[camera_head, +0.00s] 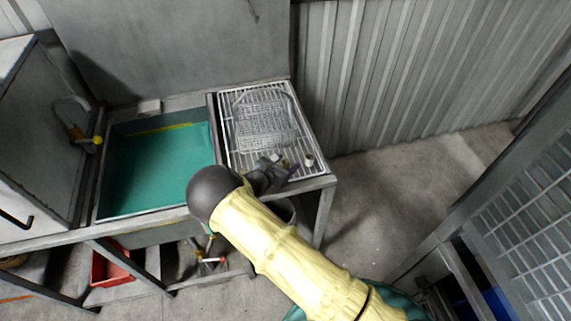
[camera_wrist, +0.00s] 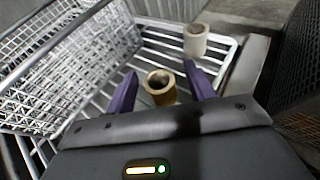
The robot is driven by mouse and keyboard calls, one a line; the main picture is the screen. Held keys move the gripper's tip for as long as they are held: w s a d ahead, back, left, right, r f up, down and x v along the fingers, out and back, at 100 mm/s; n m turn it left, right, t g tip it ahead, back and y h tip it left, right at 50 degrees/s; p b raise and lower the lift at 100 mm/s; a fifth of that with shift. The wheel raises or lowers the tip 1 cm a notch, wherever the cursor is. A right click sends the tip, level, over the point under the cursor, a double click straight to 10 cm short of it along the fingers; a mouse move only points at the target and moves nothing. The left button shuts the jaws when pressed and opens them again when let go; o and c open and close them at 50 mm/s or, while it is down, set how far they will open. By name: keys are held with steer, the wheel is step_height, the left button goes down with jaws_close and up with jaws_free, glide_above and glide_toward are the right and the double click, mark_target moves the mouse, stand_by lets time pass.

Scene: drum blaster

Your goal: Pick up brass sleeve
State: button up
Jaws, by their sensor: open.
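The brass sleeve (camera_wrist: 160,90) is a short, hollow, yellowish-brown cylinder standing upright on the wire rack, with its open top facing up. My gripper (camera_wrist: 163,77) is open, with its two purple fingers on either side of the sleeve; gaps show between it and both fingers. In the head view my gripper (camera_head: 286,166) is low over the front of the rack, and the sleeve is partly hidden and too small there to make out clearly.
A paler grey-beige sleeve (camera_wrist: 196,40) stands just beyond the fingers, near the rack's edge. A wire basket (camera_head: 262,118) lies on the white rack (camera_head: 228,150). The green-lined sink basin (camera_head: 150,165) is to the left. A corrugated wall (camera_head: 400,75) stands behind.

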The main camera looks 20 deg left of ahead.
mark_target(285, 162)
stand_by(0.3)
steer(key=c, duration=1.1)
steer(key=shift+r, duration=0.1)
step_height(285, 162, up, 10)
steer(key=shift+f+b, duration=0.1)
steer(key=shift+b, duration=1.05)
